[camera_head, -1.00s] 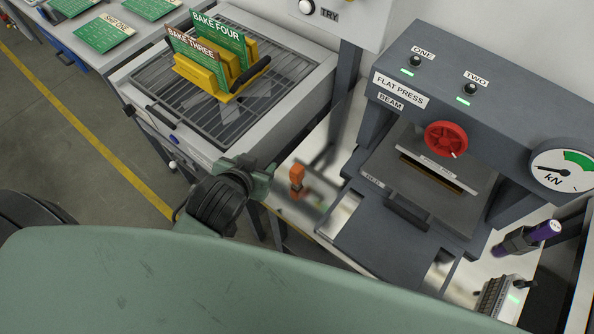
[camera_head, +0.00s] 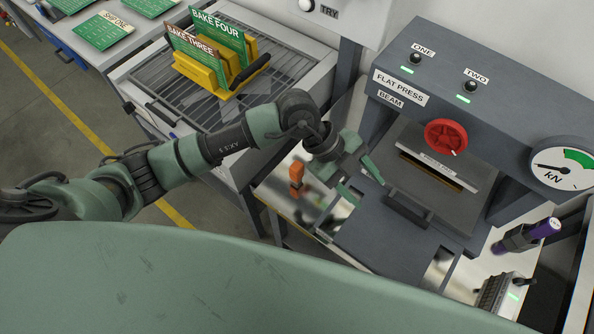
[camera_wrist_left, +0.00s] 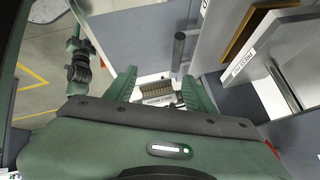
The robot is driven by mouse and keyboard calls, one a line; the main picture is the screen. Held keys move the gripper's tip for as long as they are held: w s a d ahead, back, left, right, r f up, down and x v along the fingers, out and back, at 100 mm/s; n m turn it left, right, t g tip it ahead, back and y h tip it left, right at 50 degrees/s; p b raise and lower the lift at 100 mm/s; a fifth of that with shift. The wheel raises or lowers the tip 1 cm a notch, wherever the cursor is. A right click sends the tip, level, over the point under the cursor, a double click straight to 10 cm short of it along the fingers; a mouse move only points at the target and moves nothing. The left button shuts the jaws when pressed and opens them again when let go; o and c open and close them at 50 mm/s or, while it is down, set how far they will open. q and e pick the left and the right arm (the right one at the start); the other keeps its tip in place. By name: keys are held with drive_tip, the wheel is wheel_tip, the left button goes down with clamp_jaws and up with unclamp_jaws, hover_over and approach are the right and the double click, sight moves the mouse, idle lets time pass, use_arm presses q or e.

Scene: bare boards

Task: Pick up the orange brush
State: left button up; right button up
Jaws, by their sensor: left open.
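An upright orange piece (camera_head: 296,180), seemingly the orange brush's handle, stands on the pale shelf between the oven and the press in the head view. Its lower end is unclear. My left gripper (camera_head: 364,188) is to its right, at the left front of the press, with its fingers apart and pointing right. In the left wrist view the open left gripper (camera_wrist_left: 158,84) has nothing between its fingers; a tan ridged block with a label (camera_wrist_left: 156,90) shows beyond them. I do not make out the brush there. A dark green arm part, seemingly my right arm, shows at upper left.
The flat press (camera_head: 440,110) with its red knob (camera_head: 446,137) stands close to the gripper. A yellow rack (camera_head: 215,75) with two boards sits on the oven grill at left. A purple-ended tool (camera_head: 535,232) and a ridged block (camera_head: 495,292) are at right.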

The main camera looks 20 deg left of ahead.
sight(296, 165)
use_arm(q)
drive_tip(key=w+a+f+n+y, duration=0.1)
drive_tip(key=a+y, duration=0.1)
drive_tip(key=a, duration=0.3)
drive_tip(key=w+a+f+n+y, duration=0.1)
drive_tip(key=w+a+f+y, duration=0.1)
drive_tip(key=a, duration=0.3)
drive_tip(key=w+a+f+n+y, duration=0.1)
drive_tip(key=w+a+y, duration=0.1)
drive_tip(key=a+y, duration=0.2)
drive_tip(key=shift+a+f+t, duration=0.2)
drive_tip(key=shift+a, duration=0.35)
drive_tip(key=shift+a+f+t, duration=0.2)
drive_tip(key=shift+a, duration=0.35)
drive_tip(key=shift+a+f, duration=0.25)
drive_tip(key=shift+f, duration=0.05)
wheel_tip(296, 165, down, 6)
drive_tip(key=shift+f+p, duration=0.15)
drive_tip(key=shift+p, duration=1)
drive_tip(key=shift+f, duration=0.35)
clamp_jaws()
